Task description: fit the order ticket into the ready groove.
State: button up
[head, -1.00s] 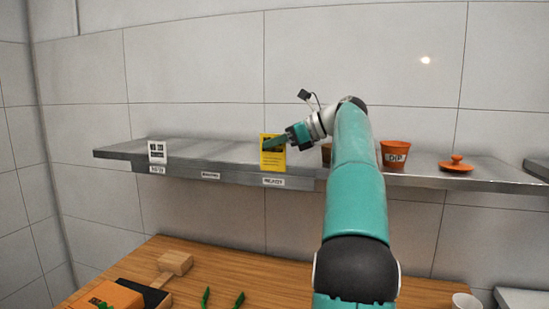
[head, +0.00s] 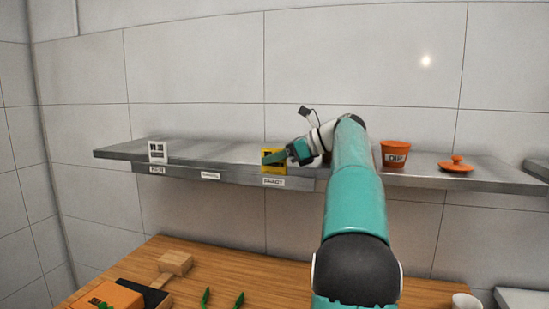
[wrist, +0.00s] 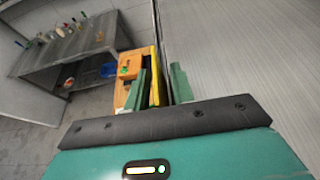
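The yellow order ticket (head: 268,170) stands upright at the front of the shelf, above a small white label (head: 273,182) whose lettering is too blurred to read. The groove itself is hidden at this angle. My gripper (head: 275,157) is at the ticket, with a green finger across its face. In the wrist view, the ticket (wrist: 154,78) shows edge-on between my two green fingers. It is close beside the left finger, and a gap shows between it and the right finger, so my gripper (wrist: 160,88) looks open around it.
The metal shelf (head: 215,152) carries a white card (head: 157,151) at left, an orange DIP cup (head: 395,153) and an orange lid (head: 456,165) at right. Another cup is mostly hidden behind my arm. A wooden counter (head: 210,262) below holds a wooden block (head: 175,263) and green tools.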

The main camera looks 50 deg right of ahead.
jog(key=v, duration=1.2)
jog(key=shift+d, duration=0.1)
